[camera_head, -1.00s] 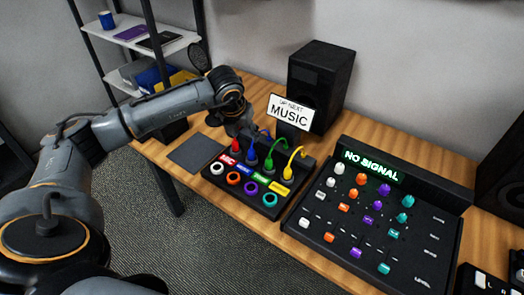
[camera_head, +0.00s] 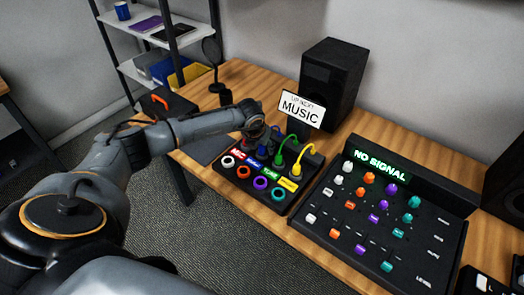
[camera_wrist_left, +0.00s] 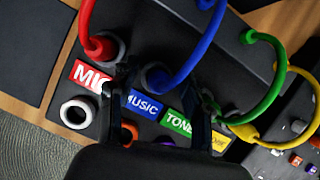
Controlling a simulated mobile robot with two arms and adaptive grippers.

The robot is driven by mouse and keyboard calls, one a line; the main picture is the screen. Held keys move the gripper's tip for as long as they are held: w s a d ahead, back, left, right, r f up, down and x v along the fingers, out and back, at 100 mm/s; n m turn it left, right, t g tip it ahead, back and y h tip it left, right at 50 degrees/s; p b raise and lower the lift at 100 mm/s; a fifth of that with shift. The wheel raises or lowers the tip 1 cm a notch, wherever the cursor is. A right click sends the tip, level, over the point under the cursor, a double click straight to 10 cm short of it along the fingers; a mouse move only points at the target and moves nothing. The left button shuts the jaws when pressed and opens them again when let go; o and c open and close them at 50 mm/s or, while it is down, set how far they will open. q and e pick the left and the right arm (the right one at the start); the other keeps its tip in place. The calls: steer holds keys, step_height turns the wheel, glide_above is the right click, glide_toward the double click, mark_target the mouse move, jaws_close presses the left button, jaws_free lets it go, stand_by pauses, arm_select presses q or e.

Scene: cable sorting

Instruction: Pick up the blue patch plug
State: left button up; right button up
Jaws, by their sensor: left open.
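The blue patch plug (camera_wrist_left: 158,78) stands in the black patch panel (camera_wrist_left: 62,150) beside the white-on-blue MUSIC label (camera_wrist_left: 143,104), its blue cable arching upward. It also shows in the head view (camera_head: 262,152), partly covered by my left gripper (camera_head: 258,140). In the wrist view my left gripper (camera_wrist_left: 162,88) is open, with one dark finger on each side of the blue plug. I cannot tell whether the fingers touch it. My right gripper is in neither view.
A red plug (camera_wrist_left: 99,46) is close on the left of the blue one, the green plug (camera_head: 279,158) and yellow plug (camera_head: 296,171) on the right. The mixer (camera_head: 325,235) and a speaker (camera_head: 330,85) stand nearby. A dark mat (camera_head: 205,150) lies left of the panel.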

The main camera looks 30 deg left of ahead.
arm_select(q)
steer(key=shift+c, duration=0.6)
jaws_close()
